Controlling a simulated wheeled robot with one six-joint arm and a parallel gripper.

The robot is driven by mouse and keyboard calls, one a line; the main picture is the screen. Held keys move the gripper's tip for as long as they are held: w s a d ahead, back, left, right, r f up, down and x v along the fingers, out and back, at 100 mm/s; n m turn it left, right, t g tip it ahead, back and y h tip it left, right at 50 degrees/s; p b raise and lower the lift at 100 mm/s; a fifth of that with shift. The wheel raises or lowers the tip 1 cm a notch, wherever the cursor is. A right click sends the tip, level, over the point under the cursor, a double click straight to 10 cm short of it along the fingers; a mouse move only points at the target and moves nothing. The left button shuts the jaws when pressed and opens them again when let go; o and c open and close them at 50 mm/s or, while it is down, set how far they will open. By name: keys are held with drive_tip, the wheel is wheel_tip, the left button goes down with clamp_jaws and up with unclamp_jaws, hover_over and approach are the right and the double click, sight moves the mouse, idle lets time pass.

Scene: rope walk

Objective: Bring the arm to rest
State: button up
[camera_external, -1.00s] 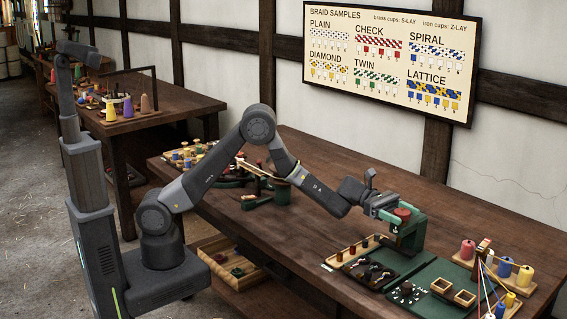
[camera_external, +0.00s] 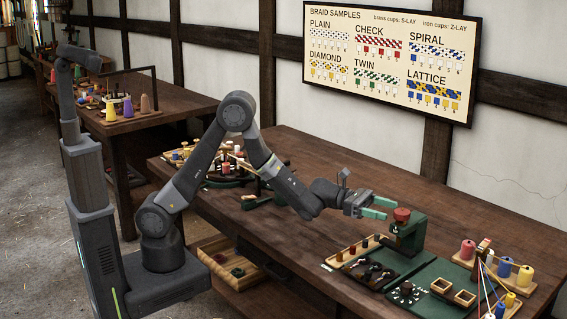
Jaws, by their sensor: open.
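My gripper (camera_external: 378,207) is at the end of my raised, bent arm, over the workbench (camera_external: 330,170). Its two green fingers are apart and point right. Nothing shows between them. The fingertips are just left of a green stand with a red knob (camera_external: 402,214), apart from it as far as this view shows. The stand is upright on the bench.
Right of my arm lie a dark tray (camera_external: 372,272) of small parts, a green mat (camera_external: 425,290) with small wooden frames, and a rack of coloured spools (camera_external: 505,268). Left on the bench is a green device with spools (camera_external: 235,165). The bench behind my gripper is clear.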

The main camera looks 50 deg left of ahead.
drive_tip(key=r+v, duration=0.1)
drive_tip(key=v, duration=0.6)
drive_tip(key=shift+s+m+g, duration=0.3)
drive_tip(key=shift+s+m, duration=0.1)
drive_tip(key=shift+s, duration=0.05)
drive_tip(key=shift+a, duration=0.1)
